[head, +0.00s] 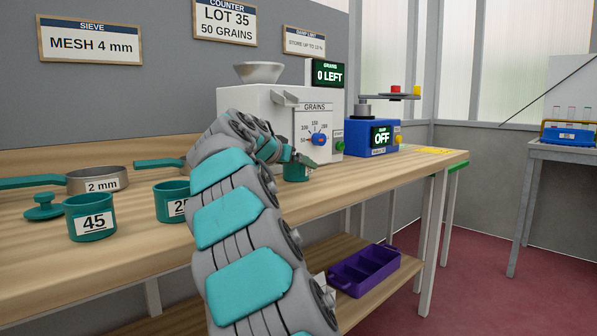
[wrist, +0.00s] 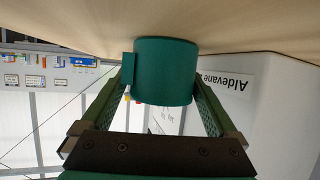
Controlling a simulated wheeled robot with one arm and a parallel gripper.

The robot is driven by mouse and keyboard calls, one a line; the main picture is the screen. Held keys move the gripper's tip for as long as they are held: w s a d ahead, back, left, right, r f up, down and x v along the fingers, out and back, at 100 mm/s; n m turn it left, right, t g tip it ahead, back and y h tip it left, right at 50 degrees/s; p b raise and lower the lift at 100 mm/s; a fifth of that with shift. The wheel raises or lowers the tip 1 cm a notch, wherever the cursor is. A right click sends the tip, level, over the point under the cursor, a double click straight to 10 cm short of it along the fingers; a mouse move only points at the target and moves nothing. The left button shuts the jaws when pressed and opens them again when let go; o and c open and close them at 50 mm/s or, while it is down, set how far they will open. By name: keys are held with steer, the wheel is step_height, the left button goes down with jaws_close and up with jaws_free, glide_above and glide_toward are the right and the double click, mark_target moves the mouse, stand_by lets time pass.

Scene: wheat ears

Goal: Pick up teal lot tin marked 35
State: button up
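A teal tin (head: 295,173) stands on the bench in front of the white grain counter. Its number is hidden in both views, so I cannot read a 35 on it. In the wrist view, which is upside down, the tin (wrist: 165,72) shows plain teal with a small tab at its left side. My gripper (wrist: 162,88) is open, with one green finger at each side of the tin near the fingertips; I see no clear grip. In the head view my gripper (head: 298,160) is small and partly hidden by my arm.
The counter (head: 265,110) stands close behind the tin, its display reading 0 LEFT. A teal tin marked 45 (head: 91,218), another tin (head: 172,201) half hidden by my arm, a lid (head: 44,209) and a 2 mm sieve (head: 98,181) are left. A blue device (head: 371,138) is right.

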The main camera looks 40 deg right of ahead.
steer(key=c, duration=0.7)
steer(key=shift+r, duration=0.1)
